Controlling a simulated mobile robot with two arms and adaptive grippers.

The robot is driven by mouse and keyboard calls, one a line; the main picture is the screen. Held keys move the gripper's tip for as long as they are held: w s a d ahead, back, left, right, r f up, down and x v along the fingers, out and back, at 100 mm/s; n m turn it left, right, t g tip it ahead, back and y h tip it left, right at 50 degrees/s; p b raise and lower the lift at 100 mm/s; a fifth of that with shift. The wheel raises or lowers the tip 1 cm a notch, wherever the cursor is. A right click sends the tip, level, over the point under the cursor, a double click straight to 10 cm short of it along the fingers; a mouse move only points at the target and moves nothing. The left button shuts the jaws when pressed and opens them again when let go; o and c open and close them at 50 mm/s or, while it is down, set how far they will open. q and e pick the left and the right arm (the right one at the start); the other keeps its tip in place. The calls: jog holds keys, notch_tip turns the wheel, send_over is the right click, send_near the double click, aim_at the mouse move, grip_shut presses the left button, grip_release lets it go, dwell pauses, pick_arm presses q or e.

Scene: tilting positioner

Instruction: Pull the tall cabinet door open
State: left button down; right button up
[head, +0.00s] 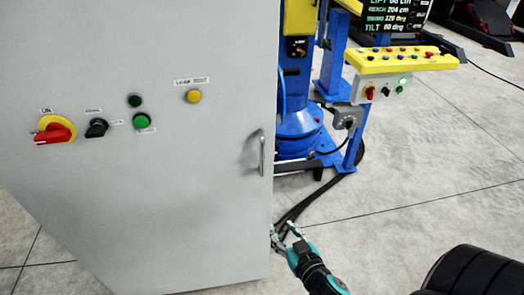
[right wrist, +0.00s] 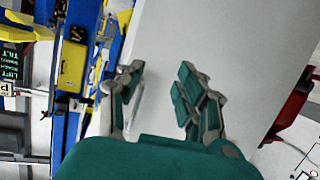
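The tall grey cabinet door (head: 190,190) fills the left of the head view and looks closed. Its vertical metal bar handle (head: 262,152) sits near the right edge. My right gripper (head: 286,232) is low beside the door's lower right edge, below the handle and apart from it. In the right wrist view my right gripper (right wrist: 161,70) has its fingers spread, with the pale cabinet surface beyond them. A thin bar, seemingly the handle (right wrist: 137,105), shows beside the left finger; contact cannot be told. My left gripper is not in view.
The door carries a red rotary switch (head: 54,131) and several buttons. A blue positioner base (head: 302,135) and a yellow control panel (head: 400,62) stand to the right. Black cables (head: 315,192) lie on the floor. Floor (head: 420,200) right of the cabinet is mostly clear.

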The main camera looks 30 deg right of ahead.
notch_tip(320, 180, up, 16)
jog(key=f+t, duration=0.1)
jog(key=t, duration=0.2)
jog(key=p, duration=0.5)
send_near(263, 151)
jog(key=shift+m+h, duration=0.3)
jog(key=shift+m, duration=0.1)
jog(key=w, duration=0.6)
jog(key=w+d, duration=0.1)
jog(key=w, duration=0.2)
jog(key=shift+w, duration=0.4)
jog(key=shift+w+f, duration=0.1)
jog(key=shift+w, duration=0.4)
grip_shut()
